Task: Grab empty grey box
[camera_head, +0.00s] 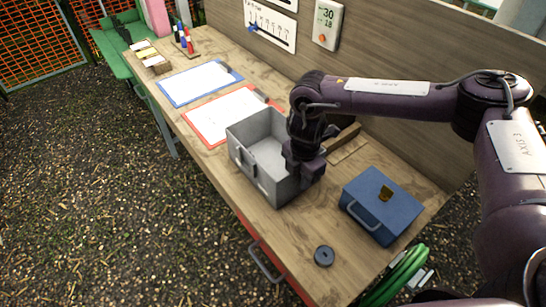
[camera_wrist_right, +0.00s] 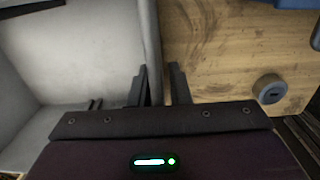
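The grey box (camera_head: 242,150) stands open-topped on the wooden workbench, with handles on its outside. The part of its inside that I see is empty. My right gripper (camera_head: 303,172) is at the box's right wall and hides part of that side. In the right wrist view, the grey box (camera_wrist_right: 75,55) fills the left. My right gripper (camera_wrist_right: 160,72) is open there, one finger inside the box wall and one outside, with a small gap by the outer finger. My left gripper is not in view.
A closed blue box (camera_head: 385,205) stands to the right on the workbench (camera_head: 285,235). A dark round disc (camera_head: 324,256) lies near the front edge. A red-edged clipboard (camera_head: 222,113) and a blue-edged clipboard (camera_head: 198,82) lie beyond the grey box. A wooden panel (camera_head: 400,65) rises behind.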

